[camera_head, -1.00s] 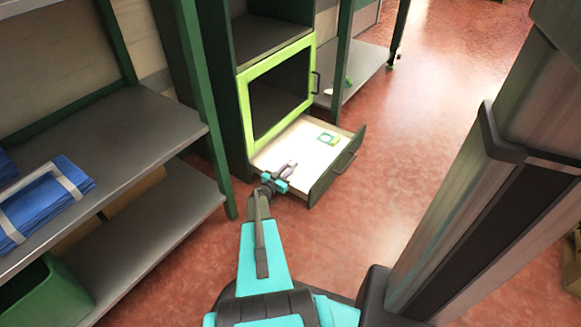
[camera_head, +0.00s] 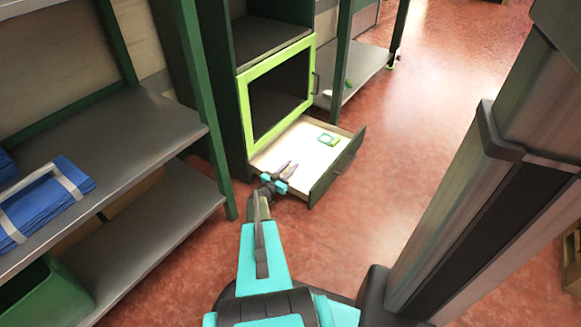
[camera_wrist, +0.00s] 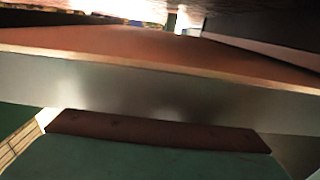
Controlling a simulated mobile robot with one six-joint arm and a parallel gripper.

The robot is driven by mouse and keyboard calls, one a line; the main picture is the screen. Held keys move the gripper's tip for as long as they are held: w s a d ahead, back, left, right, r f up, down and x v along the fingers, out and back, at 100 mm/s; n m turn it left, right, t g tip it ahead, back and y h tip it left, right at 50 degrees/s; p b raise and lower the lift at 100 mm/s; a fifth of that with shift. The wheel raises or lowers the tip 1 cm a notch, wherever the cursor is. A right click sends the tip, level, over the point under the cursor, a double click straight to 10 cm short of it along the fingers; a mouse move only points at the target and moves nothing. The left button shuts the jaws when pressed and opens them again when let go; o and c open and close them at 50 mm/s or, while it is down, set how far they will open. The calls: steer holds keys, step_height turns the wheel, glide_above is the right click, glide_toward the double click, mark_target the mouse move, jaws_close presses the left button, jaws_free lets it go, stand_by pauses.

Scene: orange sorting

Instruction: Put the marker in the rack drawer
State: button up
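The rack drawer (camera_head: 300,141) is pulled out below the green-framed compartment, its pale floor showing in the head view. My gripper (camera_head: 287,170) is at the drawer's near left side, with its fingertips over or just inside the edge. The fingers are too small to tell open from shut. I cannot make out a marker in either view. The wrist view shows a close, wide brown surface with a grey front edge (camera_wrist: 170,95), and I cannot tell for sure what it is.
The green-framed compartment (camera_head: 243,118) is above. A metal shelf (camera_head: 120,140) with a blue bundle (camera_head: 45,200) stands at left. Red floor (camera_head: 420,170) is clear to the right.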

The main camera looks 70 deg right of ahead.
steer(key=shift+s+a+f, duration=0.1)
steer(key=shift+s+f, duration=0.05)
steer(key=shift+f, duration=0.5)
steer(key=shift+r, duration=0.4)
steer(key=p+v, duration=0.3)
steer(key=v, duration=0.9)
steer(key=shift+r+p, duration=0.3)
steer(key=shift+r, duration=0.2)
steer(key=shift+r, duration=0.15)
